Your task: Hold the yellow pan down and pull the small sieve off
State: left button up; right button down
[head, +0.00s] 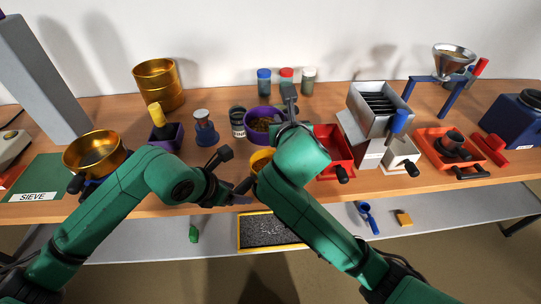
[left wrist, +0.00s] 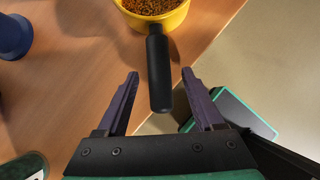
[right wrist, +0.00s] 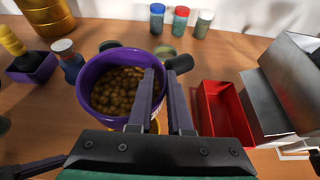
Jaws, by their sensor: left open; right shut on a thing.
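The yellow pan (head: 261,160) stands near the table's front edge, partly hidden by my right arm. In the left wrist view the pan (left wrist: 175,18) holds brown grains, and its black handle (left wrist: 159,75) points back between my left fingers. My left gripper (left wrist: 160,74) is open, a finger on each side of the handle, with gaps showing. The purple small sieve (head: 262,124) holds rounder brown grains, also seen in the right wrist view (right wrist: 92,100). My right gripper (right wrist: 160,80) is shut on its rim. The sieve appears apart from the pan, behind or above it.
A red tray (head: 333,150) and a grey sieving box (head: 378,108) stand to the right. Several capped jars (head: 286,78) line the back. A lower shelf (head: 330,215) lies below the front edge.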

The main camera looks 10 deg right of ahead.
pick_arm(q)
jog(key=shift+r, duration=0.1)
jog(key=v, duration=0.7)
jog(key=shift+s, duration=0.15)
jog(key=shift+a+r, duration=0.15)
jog(key=v, duration=1.2)
